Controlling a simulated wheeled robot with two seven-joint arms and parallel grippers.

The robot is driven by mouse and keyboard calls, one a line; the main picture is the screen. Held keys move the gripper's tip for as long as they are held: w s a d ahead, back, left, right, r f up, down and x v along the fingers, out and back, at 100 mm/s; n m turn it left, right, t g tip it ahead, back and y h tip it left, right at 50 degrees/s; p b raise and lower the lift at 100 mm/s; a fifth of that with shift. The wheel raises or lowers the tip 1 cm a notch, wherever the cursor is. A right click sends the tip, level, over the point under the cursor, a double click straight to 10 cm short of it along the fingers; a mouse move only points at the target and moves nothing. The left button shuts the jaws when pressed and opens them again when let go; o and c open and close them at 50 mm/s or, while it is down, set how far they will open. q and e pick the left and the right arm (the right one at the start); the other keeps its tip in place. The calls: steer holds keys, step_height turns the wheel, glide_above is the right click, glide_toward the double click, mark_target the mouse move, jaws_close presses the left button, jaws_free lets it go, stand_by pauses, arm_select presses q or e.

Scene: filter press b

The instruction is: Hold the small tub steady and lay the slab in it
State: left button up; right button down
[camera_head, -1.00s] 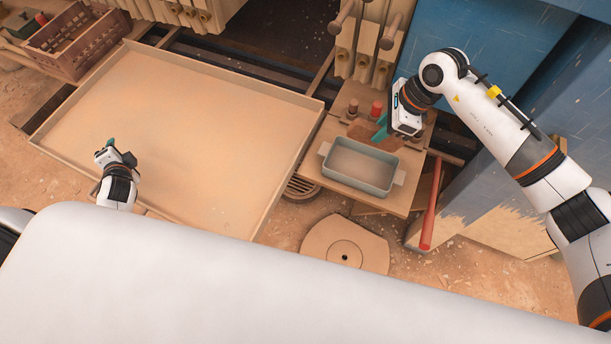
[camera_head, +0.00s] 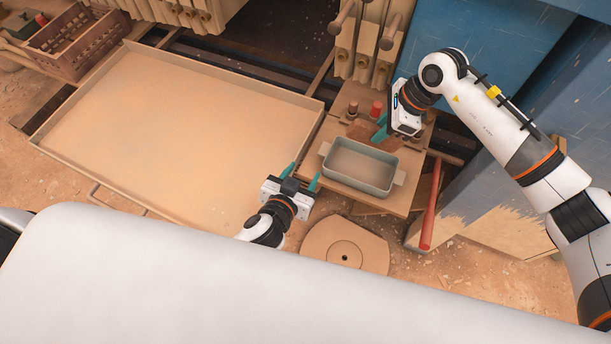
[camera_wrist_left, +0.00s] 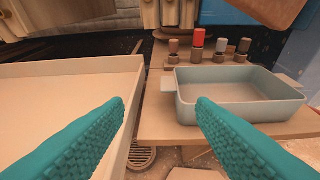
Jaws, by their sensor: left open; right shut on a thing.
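The small tub (camera_head: 352,182) is grey-blue, rectangular and looks empty, with a pale tab at each end. It sits upright on a wooden board; the left wrist view shows it on the right (camera_wrist_left: 240,112). My left gripper (camera_head: 302,176) is open and empty, just left of the tub, its teal fingers (camera_wrist_left: 160,105) apart and not touching it. My right gripper (camera_head: 381,131) is shut on the brown slab (camera_head: 361,131), behind the tub's far rim. In the left wrist view the slab (camera_wrist_left: 277,12) hangs above the tub, partly cut off by the frame.
A large shallow tray (camera_head: 180,130) fills the left. Several small pegs, one with a red top (camera_head: 376,108), stand behind the tub on the board (camera_head: 335,133). A red-handled bar (camera_head: 431,205) is on the right. A round wooden lid (camera_head: 345,245) lies in front.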

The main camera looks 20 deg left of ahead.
mark_target(325, 149)
arm_select(q)
steer(key=x, duration=0.4)
steer(key=d+x, duration=0.1)
steer(key=x, duration=0.6)
steer(key=shift+w+d, duration=0.2)
steer(key=shift+d, duration=0.05)
